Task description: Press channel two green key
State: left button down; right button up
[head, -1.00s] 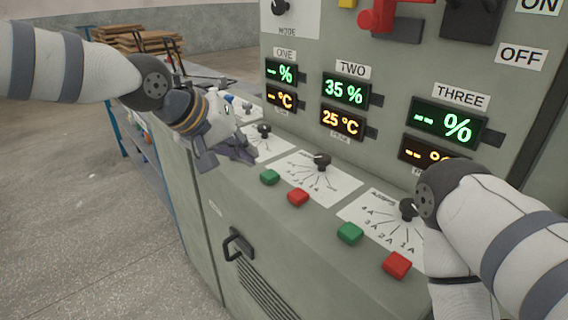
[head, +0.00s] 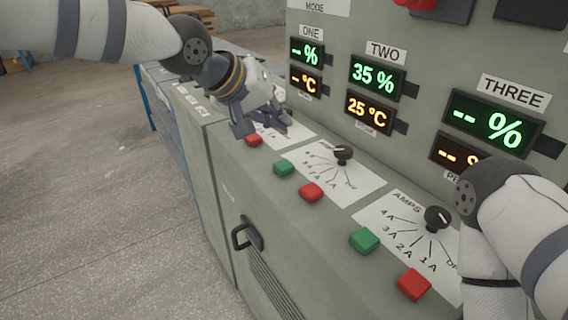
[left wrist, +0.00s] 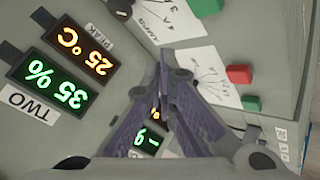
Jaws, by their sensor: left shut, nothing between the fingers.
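The channel two green key (head: 284,167) is on the sloping cabinet top, left of the channel two red key (head: 311,191) and in front of the channel two dial (head: 342,153). A green key at the top edge of the left wrist view (left wrist: 207,5) appears to be the same one. My left gripper (head: 268,125) is shut and empty above the channel one dial area, behind and left of that green key and apart from it. Its fingers also show in the left wrist view (left wrist: 165,60). My right arm comes in at right; its gripper is out of frame.
The channel one red key (head: 254,139) is beside my left gripper, which partly hides channel one's green key. Channel three's green key (head: 364,239) and red key (head: 413,284) are nearer. The upright panel bears the channel two display (head: 377,75). A handle (head: 247,233) juts from the front.

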aim_at(280, 163)
pick_arm(q)
notch_tip(280, 163, down, 3)
jog(key=shift+f, duration=1.3)
pick_arm(e)
jog(key=shift+s+f, duration=0.35)
pick_arm(q)
jog(key=shift+f, duration=0.15)
jog(key=shift+f, duration=0.25)
pick_arm(e)
jog(key=shift+w+r, duration=0.1)
pick_arm(q)
jog(key=shift+f, duration=0.5)
dwell(0.6)
jog(key=shift+r, duration=0.9)
pick_arm(e)
jog(key=shift+w+r, duration=0.3)
